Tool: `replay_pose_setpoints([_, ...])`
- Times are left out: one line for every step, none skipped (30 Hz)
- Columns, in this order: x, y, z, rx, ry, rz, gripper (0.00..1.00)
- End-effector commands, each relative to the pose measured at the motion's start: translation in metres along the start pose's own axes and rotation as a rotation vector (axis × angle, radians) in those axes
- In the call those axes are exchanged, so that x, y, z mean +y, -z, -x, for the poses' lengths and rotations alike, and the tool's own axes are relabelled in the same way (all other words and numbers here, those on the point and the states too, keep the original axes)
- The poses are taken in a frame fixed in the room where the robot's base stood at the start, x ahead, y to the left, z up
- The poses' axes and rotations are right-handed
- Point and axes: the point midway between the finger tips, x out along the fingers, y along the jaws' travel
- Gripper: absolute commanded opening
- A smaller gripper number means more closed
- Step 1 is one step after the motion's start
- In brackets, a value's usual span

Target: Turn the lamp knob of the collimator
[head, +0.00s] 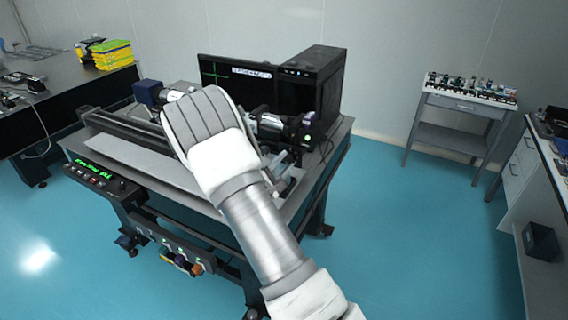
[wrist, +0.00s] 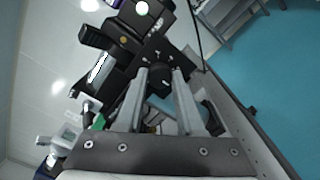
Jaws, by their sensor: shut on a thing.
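The collimator (head: 298,130) lies on the rail of the optical table, a dark instrument with a silver barrel and a small lit spot at its right end. In the wrist view its black body (wrist: 120,70) fills the upper middle, with small white lettering too small to read. A round dark knob (wrist: 160,78) on it sits between the tips of my gripper (wrist: 161,74). The two grey fingers are shut on the knob, one on each side. In the head view my arm hides the gripper and the knob.
The optical table (head: 120,150) carries a monitor (head: 235,85) and a black computer case (head: 318,80) close behind the collimator. A control panel (head: 100,178) with green digits is on its front edge. A small side table (head: 450,138) stands at right. The blue floor between is clear.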

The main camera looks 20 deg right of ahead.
Motion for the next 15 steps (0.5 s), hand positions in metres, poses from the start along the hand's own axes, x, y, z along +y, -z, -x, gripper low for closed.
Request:
replay_pose_setpoints([0.0001,0.0000,0.0001,0.000,0.000,0.000,0.02])
replay_pose_setpoints([0.0001,0.0000,0.0002,0.000,0.000,0.000,0.00])
replay_pose_setpoints([0.0001,0.0000,0.0002,0.000,0.000,0.000,0.00])
replay_pose_setpoints([0.0001,0.0000,0.0002,0.000,0.000,0.000,0.00])
replay_pose_setpoints([0.0001,0.0000,0.0002,0.000,0.000,0.000,0.00])
replay_pose_setpoints([0.0001,0.0000,0.0002,0.000,0.000,0.000,0.00])
replay_pose_setpoints([0.0000,0.0000,0.0002,0.000,0.000,0.001,0.00])
replay_pose_setpoints([0.0000,0.0001,0.0002,0.000,0.000,0.003,0.00])
replay_pose_setpoints([0.0000,0.0002,0.0003,0.000,0.000,0.006,0.00])
replay_pose_setpoints([-0.0001,0.0002,0.0003,0.000,0.000,0.010,0.00])
replay_pose_setpoints([-0.0001,0.0003,0.0003,0.000,0.000,0.015,0.00])
replay_pose_setpoints([-0.0003,0.0004,0.0004,0.000,0.000,0.025,0.00])
replay_pose_setpoints([-0.0004,0.0005,0.0004,0.000,0.000,0.035,0.00])
replay_pose_setpoints([-0.0005,0.0006,0.0004,0.000,0.000,0.045,0.00])
replay_pose_setpoints([-0.0006,0.0008,0.0005,0.000,0.000,0.063,0.00])
